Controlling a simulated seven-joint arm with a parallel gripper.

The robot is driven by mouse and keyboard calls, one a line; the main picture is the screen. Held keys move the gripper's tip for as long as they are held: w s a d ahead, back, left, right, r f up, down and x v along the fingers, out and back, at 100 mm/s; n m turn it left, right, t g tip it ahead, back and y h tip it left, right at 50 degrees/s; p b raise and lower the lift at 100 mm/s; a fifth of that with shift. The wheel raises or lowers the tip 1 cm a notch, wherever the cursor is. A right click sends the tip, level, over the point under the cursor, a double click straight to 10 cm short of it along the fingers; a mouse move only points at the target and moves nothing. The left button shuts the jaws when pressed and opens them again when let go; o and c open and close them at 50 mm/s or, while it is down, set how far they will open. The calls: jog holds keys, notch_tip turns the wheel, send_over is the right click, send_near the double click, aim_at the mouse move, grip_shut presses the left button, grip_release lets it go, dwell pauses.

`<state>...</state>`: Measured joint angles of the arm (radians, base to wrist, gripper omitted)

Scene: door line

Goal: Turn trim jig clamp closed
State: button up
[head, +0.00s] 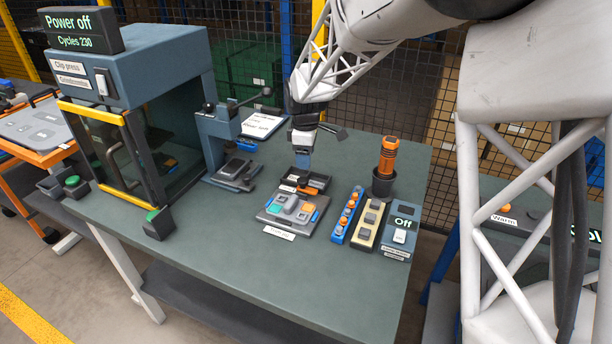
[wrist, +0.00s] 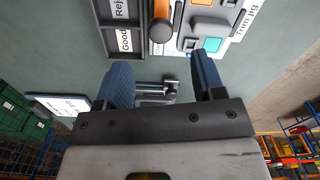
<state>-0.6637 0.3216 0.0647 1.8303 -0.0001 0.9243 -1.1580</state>
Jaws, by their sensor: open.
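The trim jig (head: 287,211) is a grey plate with coloured blocks and a "Trim jig" label, lying on the bench. In the wrist view the jig (wrist: 215,30) is at the upper right, partly cut off. An orange handle on a grey mount (wrist: 163,27), apparently its clamp, sits at the jig's back edge, beside the trays. My gripper (head: 303,160) is above the back of the jig, pointing down. In the wrist view its blue fingers (wrist: 160,70) are apart, with nothing held; the handle is beyond them.
Reject and Good trays (wrist: 122,32) lie right behind the jig. A hand press (head: 222,140) and clip press (head: 130,100) stand left. A button strip (head: 346,214), switch box (head: 401,230) and black cup with an orange tool (head: 384,181) stand right.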

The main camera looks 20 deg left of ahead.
aim_at(304, 180)
jog(key=shift+a, duration=0.25)
jog(key=shift+f, duration=0.15)
jog(key=shift+f, duration=3.85)
jog(key=c, duration=0.9)
